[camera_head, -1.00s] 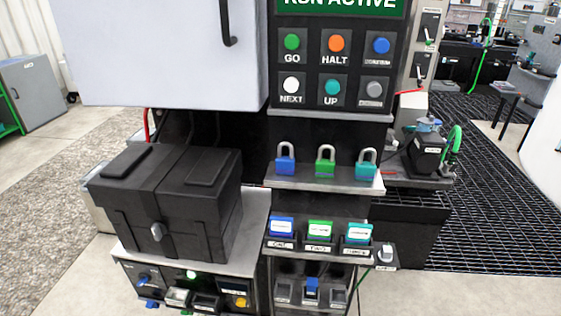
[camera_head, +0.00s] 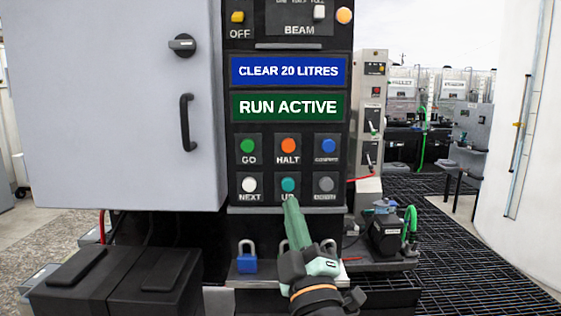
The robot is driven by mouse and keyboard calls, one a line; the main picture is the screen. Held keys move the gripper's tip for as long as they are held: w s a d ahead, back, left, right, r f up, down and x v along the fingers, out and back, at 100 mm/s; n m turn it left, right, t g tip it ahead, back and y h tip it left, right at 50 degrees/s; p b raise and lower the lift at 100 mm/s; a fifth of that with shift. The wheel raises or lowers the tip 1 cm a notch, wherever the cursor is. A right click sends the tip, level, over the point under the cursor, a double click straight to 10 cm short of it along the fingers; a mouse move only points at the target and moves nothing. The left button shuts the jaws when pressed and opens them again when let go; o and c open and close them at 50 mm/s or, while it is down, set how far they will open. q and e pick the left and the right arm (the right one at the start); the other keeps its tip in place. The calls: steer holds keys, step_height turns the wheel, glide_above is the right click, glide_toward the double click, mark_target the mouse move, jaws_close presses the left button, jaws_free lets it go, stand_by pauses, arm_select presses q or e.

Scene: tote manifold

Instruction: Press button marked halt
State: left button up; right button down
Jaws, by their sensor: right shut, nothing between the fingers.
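The button marked HALT (camera_head: 288,146) is orange and sits in the middle of the top row of the panel. The green GO button (camera_head: 247,146) is to its left and a blue button (camera_head: 328,146) to its right. Below are the white NEXT button (camera_head: 249,185), the teal UP button (camera_head: 288,185) and a grey button (camera_head: 326,184). My right gripper (camera_head: 291,203) comes up from below, shut and empty. Its green fingers point up, with the tips just below the UP button, partly covering its label. I cannot tell whether they touch the panel. My left gripper is not in view.
A blue sign (camera_head: 288,71) reads CLEAR 20 LITRES and a green sign (camera_head: 289,106) reads RUN ACTIVE above the buttons. A grey cabinet door (camera_head: 110,100) is at left, a black box (camera_head: 120,280) at lower left. A blue padlock (camera_head: 247,263) is on the shelf below.

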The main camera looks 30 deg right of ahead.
mark_target(288, 146)
steer(key=s+a+r+n+t, duration=0.1)
steer(key=s+r+t, duration=0.2)
steer(key=r, duration=0.5)
steer(key=shift+a+h, duration=0.35)
steer(key=shift+h, duration=0.05)
steer(key=shift+r, duration=0.1)
steer(key=shift+w+d+b, duration=0.15)
steer(key=shift+w+d, duration=0.6)
steer(key=shift+w, duration=0.5)
steer(key=shift+w+d+b, duration=0.2)
steer(key=shift+w+d, duration=0.6)
steer(key=shift+w, duration=0.45)
steer(key=shift+w+d+b, duration=0.15)
steer(key=shift+w+d, duration=0.6)
steer(key=shift+w, duration=0.5)
steer(key=shift+w+d+b, duration=0.15)
steer(key=shift+w+b, duration=0.1)
steer(key=shift+b, duration=0.1)
steer(key=shift+w, duration=0.15)
